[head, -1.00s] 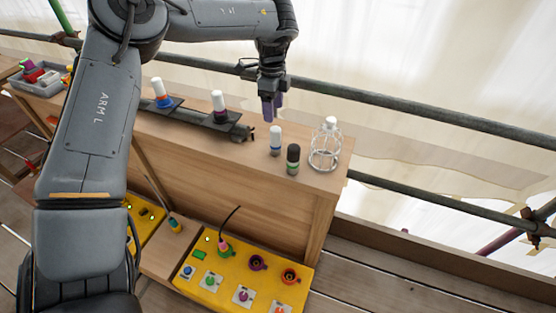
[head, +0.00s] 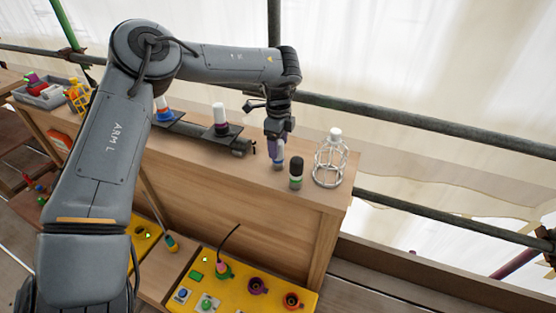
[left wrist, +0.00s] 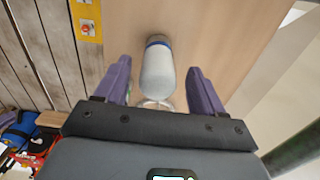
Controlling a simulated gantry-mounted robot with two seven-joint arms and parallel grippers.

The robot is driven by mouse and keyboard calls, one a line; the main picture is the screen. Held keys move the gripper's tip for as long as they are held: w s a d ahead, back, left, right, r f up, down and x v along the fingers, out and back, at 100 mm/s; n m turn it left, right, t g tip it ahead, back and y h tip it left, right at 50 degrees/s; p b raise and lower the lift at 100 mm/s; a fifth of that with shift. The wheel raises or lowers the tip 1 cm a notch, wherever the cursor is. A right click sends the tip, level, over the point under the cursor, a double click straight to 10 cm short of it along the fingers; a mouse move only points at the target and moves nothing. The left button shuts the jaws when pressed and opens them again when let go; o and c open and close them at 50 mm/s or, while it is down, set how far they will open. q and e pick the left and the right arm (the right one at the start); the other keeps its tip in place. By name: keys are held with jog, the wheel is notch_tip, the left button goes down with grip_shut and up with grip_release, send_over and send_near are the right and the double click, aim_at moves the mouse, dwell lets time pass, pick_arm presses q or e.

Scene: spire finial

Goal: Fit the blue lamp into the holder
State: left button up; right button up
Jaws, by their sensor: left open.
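The blue lamp, white with a blue band (head: 278,160), stands upright on the wooden bench top. My left gripper (head: 277,150) is right above and around it, pointing down and partly hiding it. In the left wrist view the lamp (left wrist: 158,72) is between the two purple fingers of the open left gripper (left wrist: 160,80), with a gap on each side. A dark rail on the bench carries two white-topped lamps, one with an orange and blue base (head: 163,112) and one with a purple band (head: 220,122). Which holder is meant I cannot tell. My right gripper is out of view.
A black-topped lamp with a green band (head: 296,172) stands close right of the gripper. A wire cage with a white cap (head: 331,158) is further right. A yellow panel (head: 240,285) with coloured sockets lies below. Scaffold tubes (head: 420,125) run behind the bench.

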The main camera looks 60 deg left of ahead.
pick_arm(q)
notch_tip(320, 180, down, 4)
jog(key=shift+s+d+r+b, duration=0.1)
jog(key=shift+r+b, duration=0.1)
jog(key=shift+b, duration=0.3)
jog(key=c, duration=1.2)
